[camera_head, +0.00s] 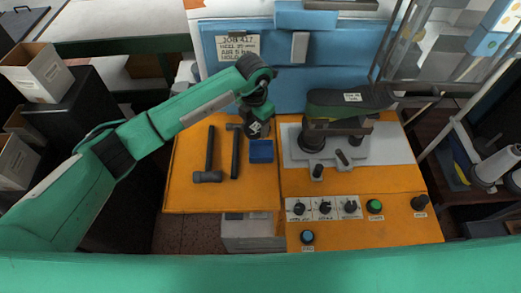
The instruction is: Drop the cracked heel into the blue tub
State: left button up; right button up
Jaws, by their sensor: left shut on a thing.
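My left gripper (257,129) reaches in from the left and points down over the orange bench. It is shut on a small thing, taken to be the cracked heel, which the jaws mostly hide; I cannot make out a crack. The small blue tub (261,153) stands on the bench just below and slightly right of the gripper in the picture. The gripper's tip is close to the tub's far edge; I cannot tell the exact height between them. My right gripper is not in view.
Two dark hammers (209,155) lie left of the tub on the orange bench (190,195). A grey plate (390,150) with a clamp and dark shoe last (345,101) is to the right. Knobs and a green button (375,206) are in front. A blue panel (290,80) stands behind.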

pick_arm(q)
notch_tip(320, 180, down, 6)
jog(key=shift+r+b, duration=0.2)
jog(key=shift+b, duration=0.8)
jog(key=o, duration=1)
jog(key=shift+o, duration=0.2)
notch_tip(320, 180, up, 13)
jog(key=b, duration=0.4)
jog(key=shift+w+f, duration=0.1)
jog(key=shift+f, duration=0.05)
jog(key=shift+r+b, duration=0.3)
jog(key=shift+r, duration=0.25)
